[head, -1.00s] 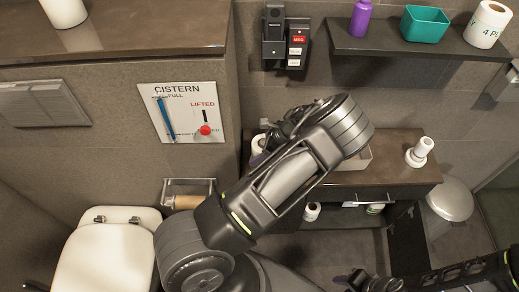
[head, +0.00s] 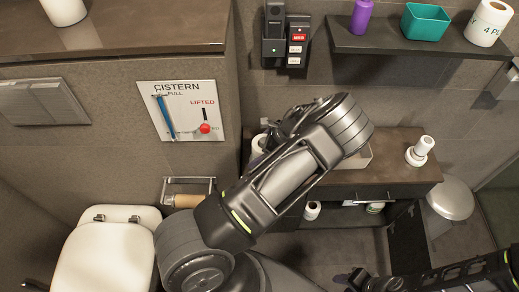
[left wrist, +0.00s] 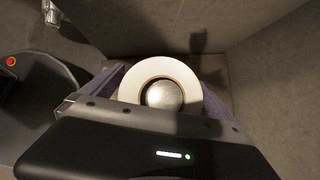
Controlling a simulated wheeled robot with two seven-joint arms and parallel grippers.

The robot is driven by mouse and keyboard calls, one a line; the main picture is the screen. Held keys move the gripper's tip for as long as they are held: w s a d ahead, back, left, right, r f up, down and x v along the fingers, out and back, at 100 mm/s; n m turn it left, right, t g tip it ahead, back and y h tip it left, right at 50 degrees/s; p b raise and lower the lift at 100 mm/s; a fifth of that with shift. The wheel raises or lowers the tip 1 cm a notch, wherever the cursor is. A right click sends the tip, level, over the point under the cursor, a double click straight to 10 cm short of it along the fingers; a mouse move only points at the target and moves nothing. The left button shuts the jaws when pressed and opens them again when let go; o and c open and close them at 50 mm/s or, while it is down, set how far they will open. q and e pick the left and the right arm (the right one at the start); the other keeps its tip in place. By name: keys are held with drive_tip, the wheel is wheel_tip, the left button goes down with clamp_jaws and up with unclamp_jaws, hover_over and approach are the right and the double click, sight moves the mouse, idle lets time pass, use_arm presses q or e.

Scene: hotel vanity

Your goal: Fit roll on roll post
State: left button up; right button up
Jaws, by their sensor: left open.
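In the left wrist view a white roll (left wrist: 130,88) is seen end-on, its ring around a round silver post top (left wrist: 164,95). How far down it sits is not clear. My left gripper (left wrist: 158,92) is open, its purple-sided fingers on either side of the roll. In the head view the roll (head: 258,143) shows only in part, as my left arm covers most of that spot at the counter's left end. My right gripper (head: 366,281) is low near the bottom edge, away from the counter; its jaws are not clear.
A white spool-like item (head: 420,150) stands on the counter (head: 405,172), right of a pale tray (head: 358,158). A wall holder has a brown tube (head: 183,201). A shelf (head: 400,45) overhangs behind. A bin (head: 450,198) stands at right.

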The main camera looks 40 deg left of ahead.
use_arm(q)
drive_tip(key=b+v, duration=0.1)
drive_tip(key=v, duration=0.7)
drive_tip(key=shift+a, duration=0.1)
idle(1.2)
